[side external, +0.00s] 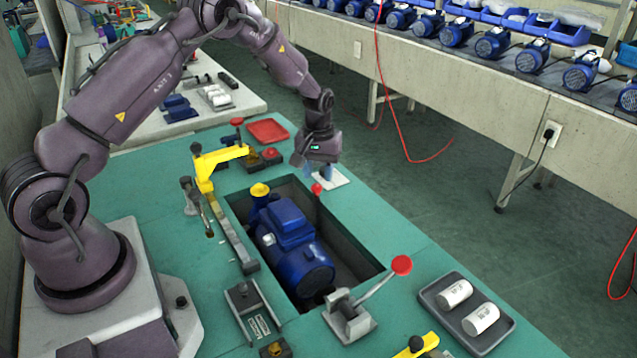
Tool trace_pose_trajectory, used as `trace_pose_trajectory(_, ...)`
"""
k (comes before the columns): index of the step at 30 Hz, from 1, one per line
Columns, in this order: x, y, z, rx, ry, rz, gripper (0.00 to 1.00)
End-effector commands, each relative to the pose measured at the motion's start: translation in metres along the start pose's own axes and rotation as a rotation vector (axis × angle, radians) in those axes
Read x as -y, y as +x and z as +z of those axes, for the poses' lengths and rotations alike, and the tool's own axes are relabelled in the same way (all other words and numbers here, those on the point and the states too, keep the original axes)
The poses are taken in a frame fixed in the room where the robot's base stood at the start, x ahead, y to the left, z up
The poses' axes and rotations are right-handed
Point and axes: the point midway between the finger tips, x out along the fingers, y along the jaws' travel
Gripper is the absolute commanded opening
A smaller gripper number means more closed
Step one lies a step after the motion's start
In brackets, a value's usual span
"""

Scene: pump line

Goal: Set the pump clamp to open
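A blue pump (290,240) with a yellow cap lies in a rectangular recess in the green bench. A metal bracket with a long lever (378,284) ending in a red ball stands at the recess's near edge, the lever tilted up to the right. A yellow clamp arm (222,162) with a black knob stands at the far left of the recess. I cannot tell which of these is the pump clamp. My gripper (318,174) points down over the recess's far right edge, with a small red knob (317,189) just below it. Its finger gap is too small to read.
A dark tray (456,338) with two white cylinders lies at the near right. A red tray (268,131) and a red button box (271,154) are at the far end. Metal fixtures (254,310) line the left of the recess. A conveyor with several blue pumps runs behind.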

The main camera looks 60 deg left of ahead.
Motion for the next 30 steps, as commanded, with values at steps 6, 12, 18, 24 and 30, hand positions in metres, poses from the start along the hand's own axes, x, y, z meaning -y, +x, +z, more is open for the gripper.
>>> trace_pose_trajectory(6, -0.001, -0.050, 0.000, -0.004, 0.001, 0.003, 0.39)
trace_pose_trajectory(12, -0.001, -0.078, 0.000, -0.003, 0.001, 0.002, 0.39)
trace_pose_trajectory(18, -0.001, -0.086, 0.000, -0.002, 0.001, 0.002, 0.39)
trace_pose_trajectory(24, -0.001, -0.086, 0.000, -0.001, 0.001, 0.002, 0.39)
trace_pose_trajectory(30, 0.005, -0.077, 0.010, 0.030, 0.069, -0.016, 0.39)
